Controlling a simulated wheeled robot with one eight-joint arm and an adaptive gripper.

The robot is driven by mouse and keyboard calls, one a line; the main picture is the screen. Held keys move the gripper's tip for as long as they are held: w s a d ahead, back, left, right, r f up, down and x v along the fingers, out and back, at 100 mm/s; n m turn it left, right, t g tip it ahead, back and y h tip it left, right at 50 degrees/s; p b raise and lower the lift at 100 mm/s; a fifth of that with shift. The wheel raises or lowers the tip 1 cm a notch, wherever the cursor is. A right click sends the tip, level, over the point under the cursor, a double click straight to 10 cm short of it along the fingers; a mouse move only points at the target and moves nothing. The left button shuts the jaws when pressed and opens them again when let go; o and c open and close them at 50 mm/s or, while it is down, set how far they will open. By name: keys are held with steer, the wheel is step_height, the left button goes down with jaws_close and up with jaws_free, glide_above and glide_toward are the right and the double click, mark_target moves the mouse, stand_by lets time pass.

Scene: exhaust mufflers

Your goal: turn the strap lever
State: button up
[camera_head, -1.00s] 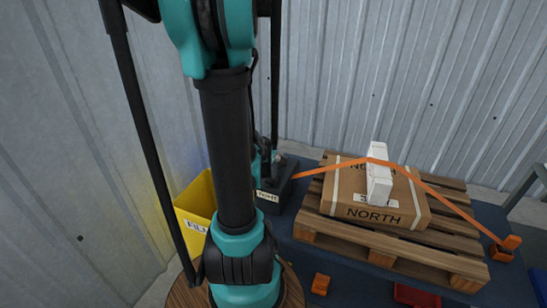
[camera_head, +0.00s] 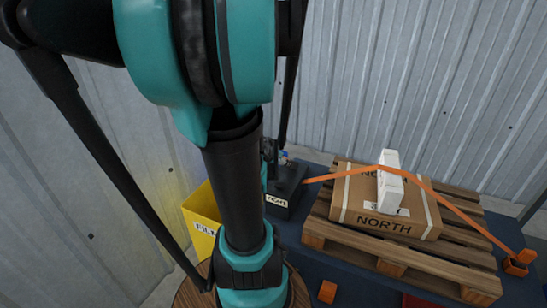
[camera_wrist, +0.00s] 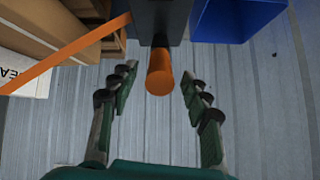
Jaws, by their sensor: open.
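The orange lever grip (camera_wrist: 159,72), a short cylinder, sticks out from a dark block (camera_wrist: 160,18) in the wrist view. My gripper (camera_wrist: 159,78) is open, with one finger on each side of the grip and a visible gap on both sides. The orange strap (camera_wrist: 65,60) runs off to the left in that view. In the head view the strap (camera_head: 345,173) runs from a dark labelled box (camera_head: 288,187) over a carton (camera_head: 385,222) to an orange anchor (camera_head: 517,262). My arm hides the lever and most of my gripper there.
A yellow bin (camera_head: 203,222) stands left of the dark box. A blue bin (camera_wrist: 238,20) is at the upper right in the wrist view. Corrugated walls stand close behind.

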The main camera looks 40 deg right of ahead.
steer(key=v, duration=0.6)
steer(key=shift+r, duration=0.15)
steer(key=shift+s+a, duration=0.15)
